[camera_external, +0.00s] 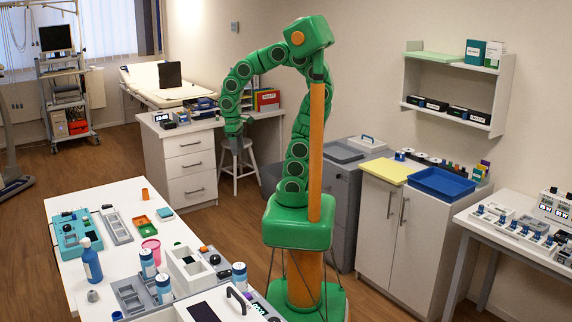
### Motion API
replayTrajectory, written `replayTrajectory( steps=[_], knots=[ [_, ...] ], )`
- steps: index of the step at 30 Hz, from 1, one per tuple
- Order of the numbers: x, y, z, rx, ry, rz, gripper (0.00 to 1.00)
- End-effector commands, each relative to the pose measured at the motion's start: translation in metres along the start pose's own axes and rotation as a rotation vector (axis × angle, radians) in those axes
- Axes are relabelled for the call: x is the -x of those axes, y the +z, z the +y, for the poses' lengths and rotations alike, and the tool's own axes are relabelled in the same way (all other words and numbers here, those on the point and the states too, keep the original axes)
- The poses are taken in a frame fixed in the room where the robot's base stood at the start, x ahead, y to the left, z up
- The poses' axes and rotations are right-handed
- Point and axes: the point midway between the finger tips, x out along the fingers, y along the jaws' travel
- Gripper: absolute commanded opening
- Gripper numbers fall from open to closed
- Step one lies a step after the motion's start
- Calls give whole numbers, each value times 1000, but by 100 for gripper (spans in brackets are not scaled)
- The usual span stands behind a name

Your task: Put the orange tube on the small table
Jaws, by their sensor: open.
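A small orange cylinder, which looks like the orange tube (145,195), stands upright near the far right edge of the white table (108,192) at the left. My gripper (238,143) hangs at the end of my green arm, pointing down above the white stool (240,165) behind the table. It is open, with nothing visible in it, and small in this view. It is well to the right of and beyond the orange cylinder, not touching it. Which surface is the small table is not clear from this view.
The white table also holds a teal box (75,233), a blue bottle (91,262), an orange tray (140,221) and a pink cup (151,249). A white drawer desk (190,165) stands behind. Cabinets with a blue tray (437,183) stand right. Open floor lies left of my base.

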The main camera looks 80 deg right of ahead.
Motion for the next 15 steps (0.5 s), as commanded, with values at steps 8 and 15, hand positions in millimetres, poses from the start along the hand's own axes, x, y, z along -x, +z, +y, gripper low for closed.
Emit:
replayTrajectory(
  steps=[8, 15],
  knots=[
    [5, -73, -4, -34, 1, 35, 64],
    [4, -133, -8, -65, 3, 64, 64]
  ],
)
